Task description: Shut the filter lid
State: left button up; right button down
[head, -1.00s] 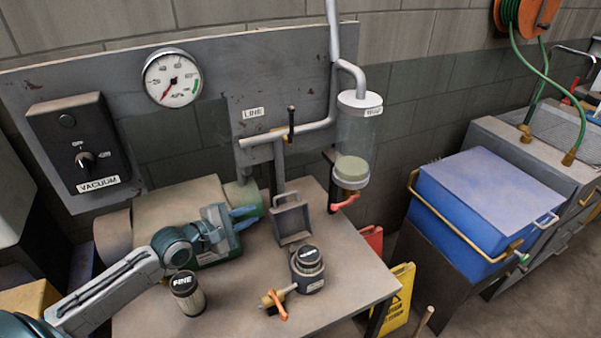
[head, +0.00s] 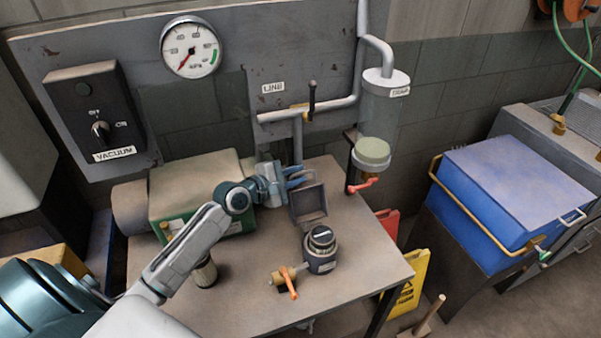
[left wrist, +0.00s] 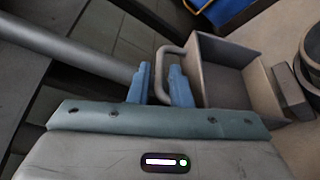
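The grey box-like filter lid (head: 309,204) stands raised at the back of the bench, its hollow side showing. In the left wrist view the lid (left wrist: 225,75) shows as a shallow tray shape with a U-shaped bar handle (left wrist: 161,68). My left gripper (head: 301,177) is at the lid's upper edge, by the handle. Its two blue fingers (left wrist: 160,85) are apart, with the handle bar showing in line with the gap between them. I cannot tell whether they touch it. My right gripper is out of view.
A dark round canister (head: 320,249) with an orange-handled valve (head: 289,282) stands just in front of the lid. A jar (head: 206,273) is partly hidden by my left arm. The pipe (head: 300,112) and clear trap (head: 380,118) are behind. The bench's front right is clear.

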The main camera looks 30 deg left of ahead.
pick_arm(q)
jog(key=shift+x, duration=0.85)
grip_shut()
jog(key=shift+s+d, duration=0.1)
